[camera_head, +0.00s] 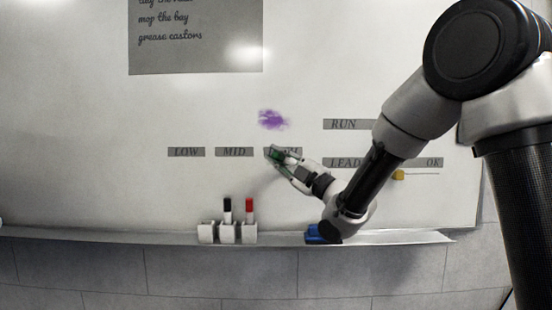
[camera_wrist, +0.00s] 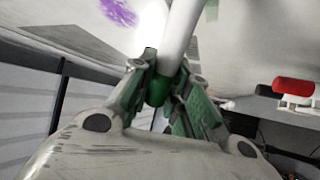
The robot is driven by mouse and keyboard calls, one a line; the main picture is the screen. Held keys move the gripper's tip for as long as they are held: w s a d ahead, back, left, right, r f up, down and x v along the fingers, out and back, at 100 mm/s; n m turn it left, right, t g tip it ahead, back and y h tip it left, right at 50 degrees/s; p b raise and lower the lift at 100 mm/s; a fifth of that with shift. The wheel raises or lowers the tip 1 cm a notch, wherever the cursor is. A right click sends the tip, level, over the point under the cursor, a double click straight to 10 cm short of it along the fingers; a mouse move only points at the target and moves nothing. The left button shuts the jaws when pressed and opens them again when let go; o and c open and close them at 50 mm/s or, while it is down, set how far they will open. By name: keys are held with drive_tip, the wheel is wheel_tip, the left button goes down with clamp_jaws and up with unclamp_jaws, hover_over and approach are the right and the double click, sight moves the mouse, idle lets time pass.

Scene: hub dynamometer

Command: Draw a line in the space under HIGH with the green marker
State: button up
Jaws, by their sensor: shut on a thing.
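My gripper (camera_head: 279,159) is at the whiteboard (camera_head: 80,110), over and just below the HIGH label (camera_head: 297,150), and hides most of that label. It is shut on the green marker; its green part (camera_head: 275,155) shows between the fingers. In the wrist view the marker has a white barrel (camera_wrist: 180,35) and a green end (camera_wrist: 158,90) between the pads of my gripper (camera_wrist: 163,95). Whether the tip touches the board cannot be told. The space under HIGH is largely covered by my fingers, and no green line shows around them.
LOW (camera_head: 186,152) and MID (camera_head: 234,152) labels are to the left. A purple smudge (camera_head: 272,119) lies above HIGH. Black (camera_head: 227,210) and red (camera_head: 249,208) markers stand in white holders on the ledge (camera_head: 100,236); the leftmost holder (camera_head: 206,232) is empty. A blue object (camera_head: 315,236) lies by my arm.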

drive_tip(key=shift+s+d, duration=0.1)
drive_tip(key=shift+d, duration=0.6)
drive_tip(key=shift+a, duration=0.1)
idle(0.4)
drive_tip(key=shift+a, duration=0.6)
drive_tip(key=shift+a, duration=0.7)
drive_tip(key=shift+a, duration=0.1)
drive_tip(key=shift+a, duration=0.55)
